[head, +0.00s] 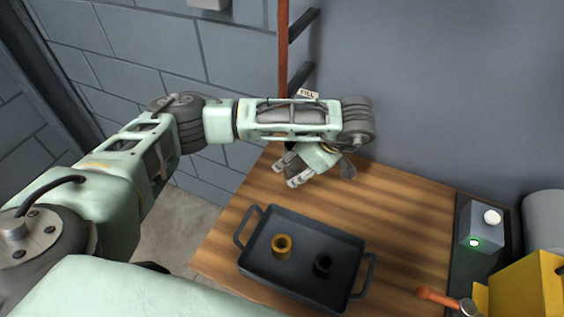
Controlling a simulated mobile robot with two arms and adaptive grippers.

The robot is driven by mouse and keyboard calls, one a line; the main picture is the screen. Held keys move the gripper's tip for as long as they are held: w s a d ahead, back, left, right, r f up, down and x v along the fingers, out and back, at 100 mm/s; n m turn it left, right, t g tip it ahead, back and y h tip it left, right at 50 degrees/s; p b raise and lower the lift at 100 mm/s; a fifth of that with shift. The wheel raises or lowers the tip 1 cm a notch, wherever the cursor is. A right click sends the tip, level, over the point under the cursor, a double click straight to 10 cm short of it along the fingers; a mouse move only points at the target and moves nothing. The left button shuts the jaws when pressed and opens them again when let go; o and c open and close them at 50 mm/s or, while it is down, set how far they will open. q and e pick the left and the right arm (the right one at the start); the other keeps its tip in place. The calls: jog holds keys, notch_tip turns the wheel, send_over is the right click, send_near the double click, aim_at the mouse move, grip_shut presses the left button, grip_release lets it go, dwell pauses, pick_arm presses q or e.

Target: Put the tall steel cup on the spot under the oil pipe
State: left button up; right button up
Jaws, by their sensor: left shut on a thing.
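My left gripper (289,173) hangs under the forearm at the back left of the wooden table, near the foot of the pipe. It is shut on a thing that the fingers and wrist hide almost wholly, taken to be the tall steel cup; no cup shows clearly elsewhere. The red-brown oil pipe (283,45) runs down the wall and passes behind my forearm. A small "FILL" label (308,93) shows just above the forearm. The spot under the pipe is hidden by my arm. My right gripper is not in view.
A dark tray (257,265) with two handles holds a brass ring-shaped part (282,245) and a black one (323,265). At right are a grey box (483,222) with a green light, an orange-handled tool (438,298) and a yellow box (525,290). The table's (400,215) middle right is clear.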

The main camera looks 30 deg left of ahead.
pick_arm(q)
jog(key=shift+w+a+f, duration=0.1)
jog(key=shift+a+f, duration=0.05)
jog(key=shift+a, duration=0.4)
jog(key=shift+w+a+f+p, duration=0.15)
jog(key=shift+a+f+p, duration=0.2)
jog(key=shift+a+f, duration=0.4)
jog(key=shift+w+a+f+p, duration=0.1)
jog(key=shift+a+f+p, duration=0.2)
jog(key=shift+a+f, duration=0.4)
jog(key=shift+a+r, duration=0.1)
jog(key=shift+r, duration=0.05)
jog(key=shift+f, duration=0.2)
jog(key=o, duration=1.2)
jog(key=shift+o, duration=0.2)
jog(key=shift+r, duration=0.15)
